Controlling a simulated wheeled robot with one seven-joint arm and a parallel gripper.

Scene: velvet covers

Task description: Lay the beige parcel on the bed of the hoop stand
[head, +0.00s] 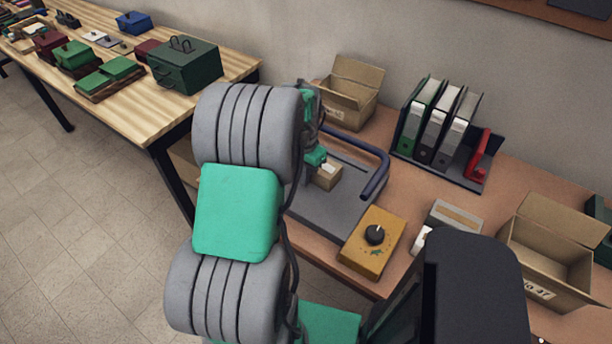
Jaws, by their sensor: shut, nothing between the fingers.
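The beige parcel (328,178), a small box with a pale patch on top, shows on the grey bed of the hoop stand (335,210), toward its far left part. The stand's blue tube hoop (376,172) rises beside and behind the parcel. My gripper (318,164) is at the parcel's upper left edge, shut with nothing held. My arm hides the left part of the stand, and the fingertips are small and partly hidden. I cannot tell whether they touch the parcel.
A yellow box with a black knob (372,242) stands in front of the hoop stand. Open cartons (350,92) (555,245) stand behind and at right. A binder rack (440,130) is at the back. A wooden table (120,100) with several boxes is at left.

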